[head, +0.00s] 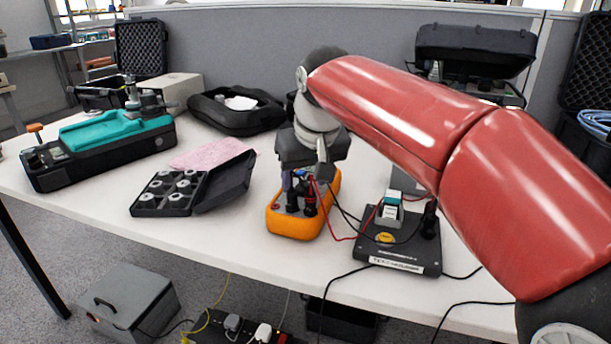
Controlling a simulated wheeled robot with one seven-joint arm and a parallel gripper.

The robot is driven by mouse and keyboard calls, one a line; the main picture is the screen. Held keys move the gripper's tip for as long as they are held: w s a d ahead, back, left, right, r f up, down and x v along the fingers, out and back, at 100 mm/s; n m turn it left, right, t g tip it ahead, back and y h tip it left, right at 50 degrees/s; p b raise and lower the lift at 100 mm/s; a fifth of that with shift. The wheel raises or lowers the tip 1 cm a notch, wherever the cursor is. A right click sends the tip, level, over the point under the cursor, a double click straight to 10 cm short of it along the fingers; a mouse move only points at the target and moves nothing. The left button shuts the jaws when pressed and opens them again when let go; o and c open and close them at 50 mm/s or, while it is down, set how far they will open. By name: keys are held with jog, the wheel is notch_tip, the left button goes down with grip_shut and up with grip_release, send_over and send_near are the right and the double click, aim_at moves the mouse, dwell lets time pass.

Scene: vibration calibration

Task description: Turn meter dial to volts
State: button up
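An orange handheld meter (300,226) lies on the white table near its front edge, a little left of my arm. Red and black leads are plugged in at its near end. My gripper (308,182) points down over the meter, and its fingers seem to reach the meter's face. The gripper and wrist hide most of the face, so the dial and its setting do not show. I cannot tell whether the fingers touch the dial or how far apart they are.
A dark test unit (397,255) with a label stands right of the meter, joined by leads. An open black case with metal parts (168,193) lies left. A teal-topped device (115,131) sits farther left. Bare table (240,225) shows between case and meter.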

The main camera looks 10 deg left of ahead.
jog(key=p+v, duration=0.1)
jog(key=v, duration=0.6)
jog(key=shift+r, duration=0.4)
jog(key=shift+s+d, duration=0.1)
jog(key=shift+s, duration=0.05)
